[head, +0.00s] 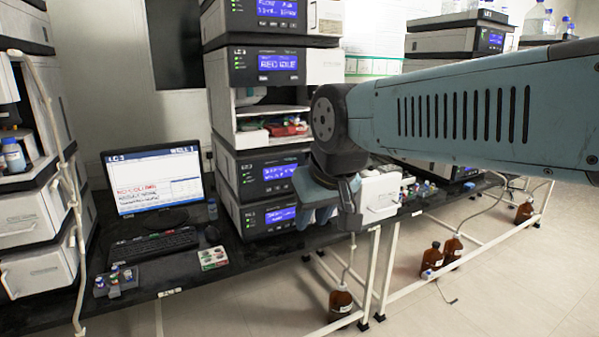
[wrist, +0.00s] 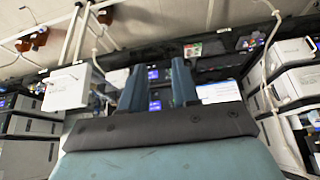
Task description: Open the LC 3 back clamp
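The LC 3 stack (head: 225,95) stands left of centre in the head view, its upper display reading "RED IDLE". Its open compartment (head: 246,124) holds small red, green and white parts; the back clamp cannot be told apart there. A white door-like panel with a handle (head: 381,192) stands out right of my gripper; it seems to show in the wrist view too (wrist: 67,88). My gripper (head: 318,212) is in front of the stack, below and right of the compartment. In the wrist view its two fingers (wrist: 158,68) are apart with nothing between them.
A monitor (head: 155,180) reads "LC-3" and "NO COLUMN", with a keyboard (head: 152,246) before it. A vial rack (head: 115,281) and a card (head: 213,258) lie on the dark bench. Brown bottles (head: 340,303) stand on the floor. My arm covers much of the right side.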

